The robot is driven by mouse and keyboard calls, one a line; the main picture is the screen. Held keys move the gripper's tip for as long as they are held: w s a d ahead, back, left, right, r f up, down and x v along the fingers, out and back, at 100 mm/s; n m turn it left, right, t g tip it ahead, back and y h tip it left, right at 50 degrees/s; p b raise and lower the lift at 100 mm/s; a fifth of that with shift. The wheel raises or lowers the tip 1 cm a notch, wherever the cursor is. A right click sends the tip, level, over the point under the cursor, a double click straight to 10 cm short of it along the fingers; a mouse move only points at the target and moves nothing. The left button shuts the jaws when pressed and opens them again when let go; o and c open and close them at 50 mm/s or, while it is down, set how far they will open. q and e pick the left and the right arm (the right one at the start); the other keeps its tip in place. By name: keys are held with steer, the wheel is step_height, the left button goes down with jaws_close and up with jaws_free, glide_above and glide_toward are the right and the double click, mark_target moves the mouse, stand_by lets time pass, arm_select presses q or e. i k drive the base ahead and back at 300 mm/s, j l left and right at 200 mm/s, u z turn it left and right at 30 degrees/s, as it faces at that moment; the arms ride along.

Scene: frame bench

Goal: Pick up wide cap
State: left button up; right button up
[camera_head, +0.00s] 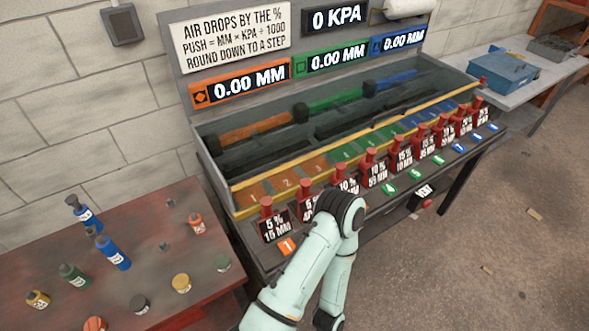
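Several short, round cap-like pieces lie on the reddish table at the lower left: a yellow one (181,284), a dark one (140,303), a green one (222,264) and an orange one (95,325) at the bottom edge. I cannot tell which of them is the wide cap. A pale arm of mine comes up from the bottom middle and its dark joint covers part of the bench's front row. No gripper fingers show, and none of these pieces is seen being touched.
The reddish table (60,215) also holds blue (113,252) and green (73,276) bottles, a small orange item (196,223) and dark pegs. The frame bench (222,190) has red-topped labelled blocks along its front. A blue toolbox (508,70) stands far right. Floor is open at right.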

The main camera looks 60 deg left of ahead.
mark_target(182, 283)
steer(key=i+u, duration=0.15)
steer(key=u, duration=0.35)
steer(key=i+u, duration=0.1)
steer(key=u, duration=0.35)
steer(key=i+l+u, duration=0.1)
steer(key=u, duration=0.4)
steer(key=l+u, duration=0.1)
steer(key=u, duration=1.7)
